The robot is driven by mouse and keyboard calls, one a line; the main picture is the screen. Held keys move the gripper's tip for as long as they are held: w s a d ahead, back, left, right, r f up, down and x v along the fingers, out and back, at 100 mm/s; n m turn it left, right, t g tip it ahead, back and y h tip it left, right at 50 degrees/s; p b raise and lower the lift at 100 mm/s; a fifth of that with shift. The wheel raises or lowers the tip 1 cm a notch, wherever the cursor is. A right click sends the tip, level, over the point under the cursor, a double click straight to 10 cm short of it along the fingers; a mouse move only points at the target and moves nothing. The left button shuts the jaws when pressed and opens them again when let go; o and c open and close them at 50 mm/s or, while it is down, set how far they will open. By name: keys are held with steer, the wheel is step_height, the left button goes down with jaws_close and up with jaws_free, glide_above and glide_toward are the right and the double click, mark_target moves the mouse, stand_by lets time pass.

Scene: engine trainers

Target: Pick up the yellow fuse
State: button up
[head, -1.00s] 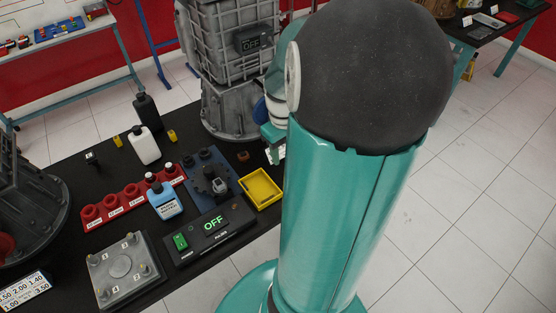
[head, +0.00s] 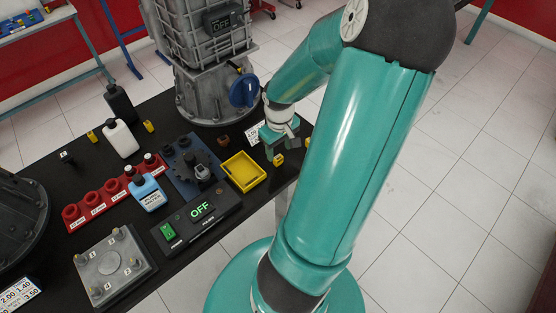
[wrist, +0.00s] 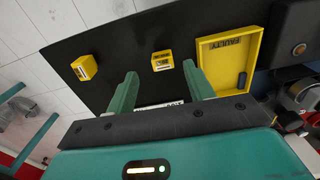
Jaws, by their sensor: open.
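A yellow fuse (wrist: 162,61) lies on the black table in the wrist view, lined up with the gap between my fingertips. My gripper (wrist: 160,69) is open and empty, one finger on each side of that line. I cannot tell how high the fingertips are above it. In the head view my gripper (head: 274,152) is over the table's right end, with a yellow fuse (head: 278,160) just by it. A second yellow fuse (wrist: 85,68) lies further left in the wrist view, near the table edge, clear of my fingers.
A yellow tray marked FAULTY (wrist: 202,78) is close to my right finger in the wrist view; a small dark piece lies in it. A white label card (head: 255,134), a grey gearbox-like unit (head: 205,90) and a blue disc (head: 244,90) stand near my gripper.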

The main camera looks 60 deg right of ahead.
mark_target(279, 158)
steer(key=f, duration=0.5)
steer(key=shift+s+a, duration=0.2)
steer(key=shift+a, duration=0.1)
steer(key=c, duration=1)
